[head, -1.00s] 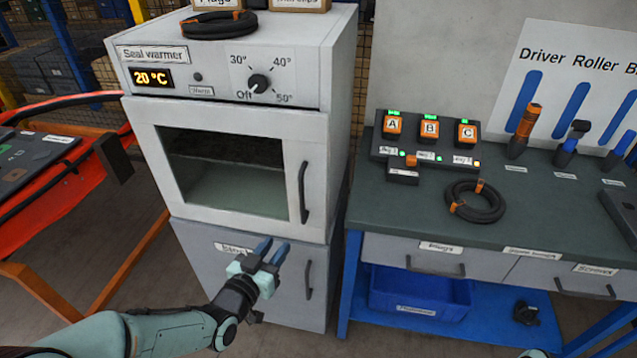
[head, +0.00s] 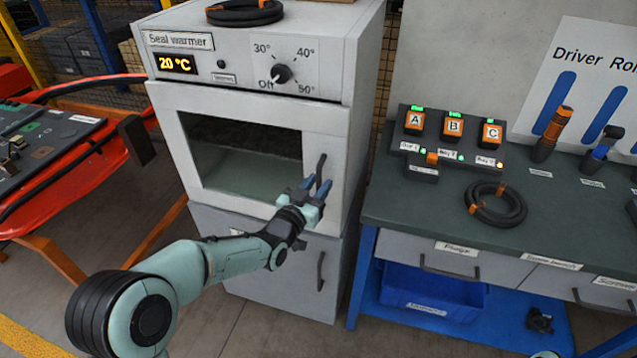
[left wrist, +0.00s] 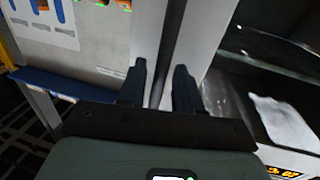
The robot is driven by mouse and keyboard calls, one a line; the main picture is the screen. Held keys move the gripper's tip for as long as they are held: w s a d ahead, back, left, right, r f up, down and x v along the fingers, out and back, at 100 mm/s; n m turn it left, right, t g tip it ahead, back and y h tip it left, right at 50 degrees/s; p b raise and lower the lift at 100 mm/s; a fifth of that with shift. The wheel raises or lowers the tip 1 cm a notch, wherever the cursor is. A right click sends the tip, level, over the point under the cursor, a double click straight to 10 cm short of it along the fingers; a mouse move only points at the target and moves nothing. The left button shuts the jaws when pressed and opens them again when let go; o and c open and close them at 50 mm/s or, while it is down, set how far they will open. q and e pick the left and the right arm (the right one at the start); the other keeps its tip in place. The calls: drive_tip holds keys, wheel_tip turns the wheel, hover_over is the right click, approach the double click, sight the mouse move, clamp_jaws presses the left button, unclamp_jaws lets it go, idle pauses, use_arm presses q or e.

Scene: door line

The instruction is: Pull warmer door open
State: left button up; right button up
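The seal warmer (head: 345,140) is a white cabinet with its windowed door (head: 325,125) shut. The door's dark upright handle (head: 321,165) is on the door's right side. My left gripper (head: 318,187) is at the lower part of this handle, with its blue fingers apart. In the left wrist view, the dark handle bar (left wrist: 170,50) runs between the two open fingers (left wrist: 159,80). I cannot tell whether either finger touches it. The warmer's display reads 20 °C and its dial (head: 281,74) points to Off. My right gripper does not show.
A grey lower door (head: 270,265) with its own handle is below the warmer door. A workbench (head: 420,205) with lettered buttons and a black coil (head: 495,203) stands close on the right. An orange-red cart (head: 70,180) stands on the left. Floor is free in front of the warmer.

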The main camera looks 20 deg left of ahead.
use_arm(q)
drive_tip(key=shift+w+d, duration=0.1)
drive_tip(key=shift+w, duration=0.25)
clamp_jaws()
drive_tip(key=shift+s, duration=0.15)
